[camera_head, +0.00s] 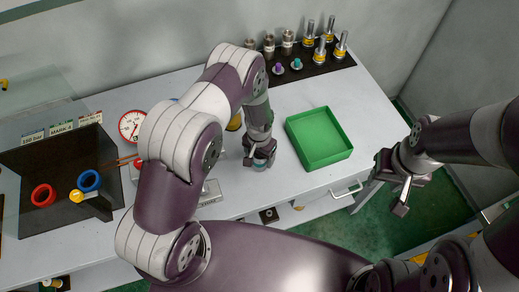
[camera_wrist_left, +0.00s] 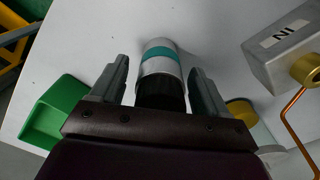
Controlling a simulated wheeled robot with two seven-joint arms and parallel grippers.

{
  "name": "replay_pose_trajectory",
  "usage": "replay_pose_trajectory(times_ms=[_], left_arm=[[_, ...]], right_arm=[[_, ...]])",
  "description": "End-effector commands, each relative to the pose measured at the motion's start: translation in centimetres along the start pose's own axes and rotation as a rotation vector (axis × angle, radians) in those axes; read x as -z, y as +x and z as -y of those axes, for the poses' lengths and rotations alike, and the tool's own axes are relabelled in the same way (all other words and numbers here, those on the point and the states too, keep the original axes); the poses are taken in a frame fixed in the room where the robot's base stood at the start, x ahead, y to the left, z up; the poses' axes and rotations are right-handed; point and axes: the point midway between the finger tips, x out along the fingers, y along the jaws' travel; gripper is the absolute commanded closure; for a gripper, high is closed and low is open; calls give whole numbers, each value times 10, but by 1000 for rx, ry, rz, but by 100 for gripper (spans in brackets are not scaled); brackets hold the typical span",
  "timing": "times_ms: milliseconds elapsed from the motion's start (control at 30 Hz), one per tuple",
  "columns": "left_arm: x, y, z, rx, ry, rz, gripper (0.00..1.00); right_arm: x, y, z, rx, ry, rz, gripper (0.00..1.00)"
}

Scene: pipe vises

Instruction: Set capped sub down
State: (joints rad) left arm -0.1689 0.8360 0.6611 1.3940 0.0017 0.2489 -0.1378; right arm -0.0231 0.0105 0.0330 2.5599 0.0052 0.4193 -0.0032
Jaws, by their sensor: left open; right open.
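The capped sub (camera_wrist_left: 160,68) is a silvery cylinder with a teal band and a black ribbed end, in the left wrist view. It is on the white table between the two fingers of my left gripper (camera_wrist_left: 160,85), with gaps showing on both sides. In the head view my left gripper (camera_head: 260,160) is low over the table, left of the green tray, and mostly hides the sub. My right gripper (camera_head: 398,190) is open and empty, beyond the table's right front edge.
A green tray (camera_head: 337,160) stands right of my left gripper. A dark rack (camera_head: 325,66) with several metal fittings is at the back. A grey block marked "IN" (camera_wrist_left: 285,55) and a yellow-capped part (camera_wrist_left: 240,110) are close by. A gauge (camera_head: 131,125) and dark board (camera_head: 40,160) lie left.

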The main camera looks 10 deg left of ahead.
Motion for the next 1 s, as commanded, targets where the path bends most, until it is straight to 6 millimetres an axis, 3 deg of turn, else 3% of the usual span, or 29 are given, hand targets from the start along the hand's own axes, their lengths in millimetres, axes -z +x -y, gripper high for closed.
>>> replay_pose_trajectory(times_ms=[167,400,667,833,900,1000], left_arm=[[2,-29,0,1,0,-6,25],[2,-86,0,1,0,-7,25],[-7,-132,4,2,-24,-15,25],[-72,-205,17,10,-161,-76,25],[-104,-223,17,12,-214,-96,25],[-136,-235,15,15,-266,-115,25]], right_arm=[[-2,15,0,0,0,1,57],[-4,32,0,0,0,1,57],[-4,36,0,0,0,1,57],[-4,36,0,0,0,1,57],[-4,36,0,0,0,1,57],[-4,36,0,0,0,1,57]])
